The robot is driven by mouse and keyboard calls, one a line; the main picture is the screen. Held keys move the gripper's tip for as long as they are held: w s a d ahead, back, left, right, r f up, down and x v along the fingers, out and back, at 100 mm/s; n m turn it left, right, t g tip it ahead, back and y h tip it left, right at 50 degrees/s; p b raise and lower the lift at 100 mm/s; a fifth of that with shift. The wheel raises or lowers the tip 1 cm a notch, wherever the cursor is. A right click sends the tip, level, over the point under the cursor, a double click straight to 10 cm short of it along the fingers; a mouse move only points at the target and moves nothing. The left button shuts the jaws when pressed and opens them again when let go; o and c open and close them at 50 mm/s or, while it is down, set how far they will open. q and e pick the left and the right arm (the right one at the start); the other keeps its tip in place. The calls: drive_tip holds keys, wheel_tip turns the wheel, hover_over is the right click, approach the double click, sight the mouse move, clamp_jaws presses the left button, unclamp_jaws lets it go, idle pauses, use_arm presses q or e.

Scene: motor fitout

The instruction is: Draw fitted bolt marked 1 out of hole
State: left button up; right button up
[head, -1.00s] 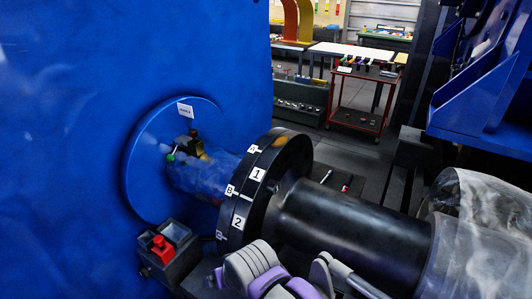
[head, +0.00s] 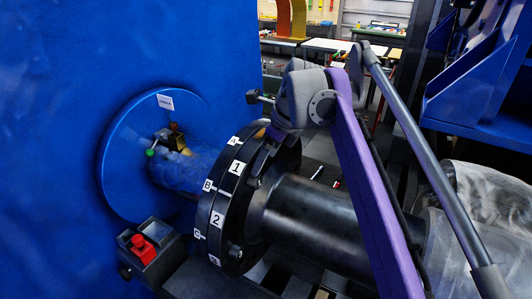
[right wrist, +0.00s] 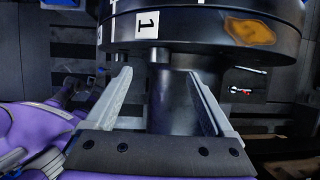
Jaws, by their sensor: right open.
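The black flange (head: 248,205) carries white labels, among them 1 (head: 236,167) and 2 (head: 217,219). In the right wrist view, the label 1 (right wrist: 146,23) is on the flange rim, and a short grey bolt end (right wrist: 158,55) sticks out of the flange face close to it. My right gripper (right wrist: 160,80) is open. Its two fingers straddle the dark shaft in that picture, with the bolt end between and just beyond the fingertips, apart from both. My left gripper is not in view.
The black shaft (head: 310,220) runs from the flange to the right, beneath my arm. A box with a red button (head: 140,247) stands at lower left. A blue wall (head: 60,80) with a round plate (head: 125,150) fills the left. Tables stand at the back.

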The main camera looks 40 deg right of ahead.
sight(257, 178)
drive_tip(key=x, duration=0.8)
drive_tip(key=shift+f, duration=0.4)
clamp_jaws()
